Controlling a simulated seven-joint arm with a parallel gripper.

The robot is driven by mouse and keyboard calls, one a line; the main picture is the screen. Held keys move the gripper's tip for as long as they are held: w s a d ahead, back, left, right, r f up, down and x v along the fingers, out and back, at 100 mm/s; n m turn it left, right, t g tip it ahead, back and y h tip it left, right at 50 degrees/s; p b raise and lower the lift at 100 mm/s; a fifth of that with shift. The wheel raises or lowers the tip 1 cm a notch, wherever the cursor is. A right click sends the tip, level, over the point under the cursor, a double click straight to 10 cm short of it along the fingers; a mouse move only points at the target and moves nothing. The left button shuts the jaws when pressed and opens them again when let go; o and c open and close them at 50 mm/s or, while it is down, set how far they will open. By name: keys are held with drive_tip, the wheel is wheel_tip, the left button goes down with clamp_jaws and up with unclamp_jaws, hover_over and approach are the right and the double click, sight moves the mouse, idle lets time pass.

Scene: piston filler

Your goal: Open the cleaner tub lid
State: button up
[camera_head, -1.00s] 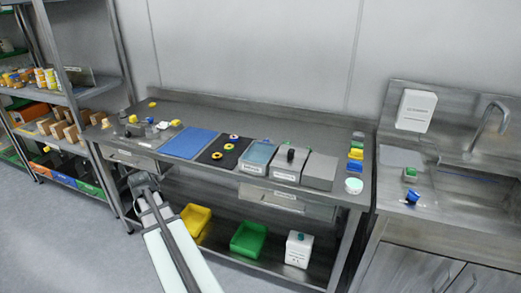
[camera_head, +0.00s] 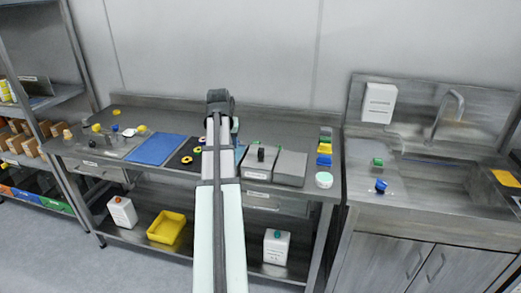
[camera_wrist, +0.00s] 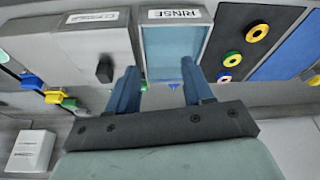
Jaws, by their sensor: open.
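The cleaner tub is a grey box with a label on its front and a lid with a black knob on top. In the head view the tub's lid (camera_head: 250,165) and knob (camera_head: 261,154) are right of my arm; the lid looks closed. In the wrist view the lid (camera_wrist: 75,45) and knob (camera_wrist: 105,70) are left of the fingers. My gripper (camera_wrist: 160,66) is open and empty, its fingers in front of the open blue rinse tub (camera_wrist: 172,50). In the head view my gripper (camera_head: 219,97) stands up over the bench, fingertips unclear.
A plain grey box (camera_head: 290,168) stands right of the cleaner tub. A white round jar (camera_head: 323,180) and several coloured blocks (camera_head: 325,148) are further right. A blue mat (camera_head: 157,149) and dark mat (camera_head: 181,160) lie left. The sink (camera_head: 450,175) is far right.

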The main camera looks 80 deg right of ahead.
drive_tip(key=m, duration=0.2)
approach(261, 150)
wheel_tip(261, 150, up, 4)
drive_tip(key=w+a, duration=0.2)
drive_tip(key=s, duration=0.1)
drive_tip(key=shift+g, duration=0.3)
drive_tip(key=x, duration=1.3)
drive_tip(key=shift+s+d+f, duration=0.15)
drive_tip(key=shift+d+f, duration=0.1)
drive_tip(key=shift+d, duration=0.2)
drive_tip(key=shift+c, duration=0.3)
clamp_jaws()
